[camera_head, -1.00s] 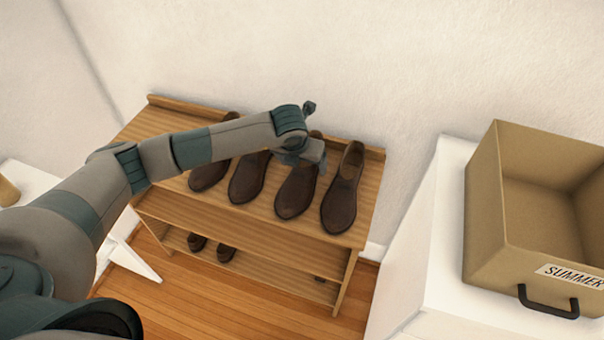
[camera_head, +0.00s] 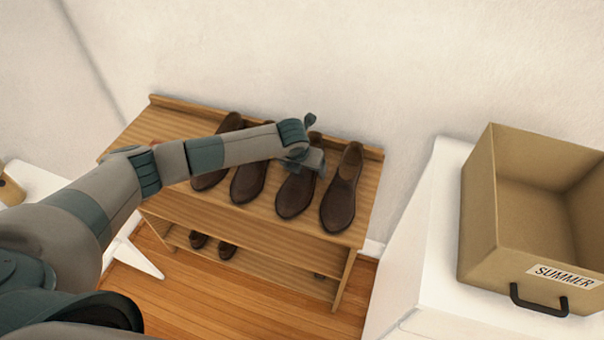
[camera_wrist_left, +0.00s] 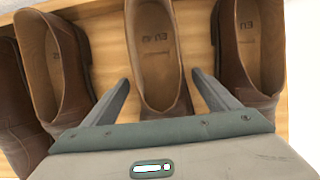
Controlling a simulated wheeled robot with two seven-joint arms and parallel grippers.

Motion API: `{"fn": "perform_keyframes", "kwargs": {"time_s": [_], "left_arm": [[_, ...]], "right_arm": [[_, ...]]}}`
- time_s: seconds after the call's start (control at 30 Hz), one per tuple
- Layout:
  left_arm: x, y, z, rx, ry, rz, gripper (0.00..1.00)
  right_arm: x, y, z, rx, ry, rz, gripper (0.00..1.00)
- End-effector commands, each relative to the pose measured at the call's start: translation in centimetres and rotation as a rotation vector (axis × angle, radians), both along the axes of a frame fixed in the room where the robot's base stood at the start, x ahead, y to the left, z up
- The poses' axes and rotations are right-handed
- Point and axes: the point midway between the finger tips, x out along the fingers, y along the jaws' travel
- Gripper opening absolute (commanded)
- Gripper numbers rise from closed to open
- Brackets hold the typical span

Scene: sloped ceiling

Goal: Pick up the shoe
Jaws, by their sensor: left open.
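Several brown leather shoes stand in a row on the top board of a wooden shoe rack (camera_head: 165,124). My left gripper (camera_head: 312,165) is over the heel end of the third shoe from the left (camera_head: 295,197), beside the rightmost shoe (camera_head: 341,196). In the left wrist view the open left gripper (camera_wrist_left: 161,80) has one finger on each side of this middle shoe (camera_wrist_left: 156,60), with nothing between them but that shoe. I cannot tell how far above the board the fingertips are. My left arm partly hides the two shoes on the left. My right gripper is out of view.
A cardboard-coloured box labelled SUMMER (camera_head: 482,215) stands on a white cabinet (camera_head: 437,235) to the right. A smaller pair of shoes (camera_head: 212,244) sits on the lower shelf. Neighbouring shoes stand close on both sides. A wall rises behind the rack.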

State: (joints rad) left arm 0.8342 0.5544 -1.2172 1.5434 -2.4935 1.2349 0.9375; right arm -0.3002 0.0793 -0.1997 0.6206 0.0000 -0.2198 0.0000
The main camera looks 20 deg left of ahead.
Motion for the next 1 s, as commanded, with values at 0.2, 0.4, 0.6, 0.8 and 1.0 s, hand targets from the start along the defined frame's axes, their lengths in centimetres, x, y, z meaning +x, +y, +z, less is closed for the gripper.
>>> {"fn": "perform_keyframes", "kwargs": {"time_s": [0.2, 0.4, 0.6, 0.8, 1.0], "left_arm": [[0.0, 0.0, 0.0, 0.000, 0.000, 0.000, 0.81], [0.0, 0.0, 0.0, 0.000, 0.000, 0.001, 0.50], [0.1, 0.0, 0.1, 0.000, -0.002, 0.001, 0.27], [0.1, 0.0, 0.3, 0.000, -0.002, 0.001, 0.27], [0.2, 0.1, 1.7, -0.001, -0.005, 0.001, 0.27]], "right_arm": [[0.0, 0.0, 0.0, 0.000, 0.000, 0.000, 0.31], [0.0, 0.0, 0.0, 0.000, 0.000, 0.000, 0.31], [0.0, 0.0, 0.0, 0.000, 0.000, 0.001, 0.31], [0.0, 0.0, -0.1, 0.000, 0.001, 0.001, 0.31], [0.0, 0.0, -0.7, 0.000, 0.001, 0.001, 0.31]]}}
